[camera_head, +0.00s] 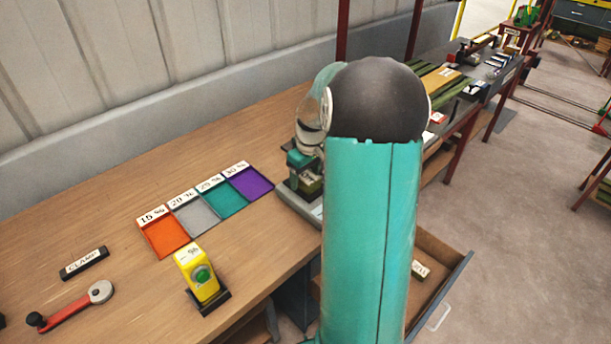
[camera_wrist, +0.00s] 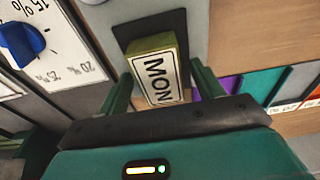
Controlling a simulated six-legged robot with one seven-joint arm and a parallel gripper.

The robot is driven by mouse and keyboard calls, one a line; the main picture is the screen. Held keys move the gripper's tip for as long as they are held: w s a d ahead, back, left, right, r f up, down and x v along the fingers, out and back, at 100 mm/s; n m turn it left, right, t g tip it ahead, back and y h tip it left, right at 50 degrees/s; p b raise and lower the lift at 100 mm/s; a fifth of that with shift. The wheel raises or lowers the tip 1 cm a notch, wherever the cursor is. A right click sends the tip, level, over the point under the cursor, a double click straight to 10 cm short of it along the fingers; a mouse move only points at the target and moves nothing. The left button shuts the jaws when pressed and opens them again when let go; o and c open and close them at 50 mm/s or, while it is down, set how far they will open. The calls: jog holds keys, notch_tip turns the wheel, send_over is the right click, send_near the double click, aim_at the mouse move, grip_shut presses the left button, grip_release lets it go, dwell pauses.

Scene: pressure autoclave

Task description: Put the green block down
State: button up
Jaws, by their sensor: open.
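The olive-green block (camera_wrist: 158,72) carries a white label that seems to read "MON". My gripper (camera_wrist: 161,76) is open, with one green finger on each side of the block and a gap visible at the left finger. The block's lower end is hidden by the gripper body. In the head view a small olive-green part, probably this block (camera_head: 310,186), shows below my gripper (camera_head: 303,160); my arm hides much of it.
A dial with a blue knob (camera_wrist: 22,44) is beside the block. On the bench are orange (camera_head: 164,238), grey, teal and purple trays, a yellow box with a green button (camera_head: 200,273), a red-handled lever (camera_head: 75,305) and a CLAMP plate (camera_head: 84,263). An open drawer (camera_head: 440,285) juts out at right.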

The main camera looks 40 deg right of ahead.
aim_at(309, 178)
notch_tip(309, 178, up, 12)
jog(key=s, duration=0.1)
jog(key=s+a+r+t+h, duration=0.1)
jog(key=s+a+r, duration=0.15)
jog(key=a, duration=0.65)
jog(key=s+a+r+t, duration=0.15)
jog(key=a+r, duration=0.25)
jog(key=a, duration=0.5)
jog(key=s+a+f+t+y, duration=0.1)
jog(key=s+a, duration=1.1)
jog(key=a, duration=0.1)
jog(key=shift+s+a+f+t, duration=0.2)
jog(key=shift+f+t, duration=0.15)
jog(key=shift+c, duration=0.5)
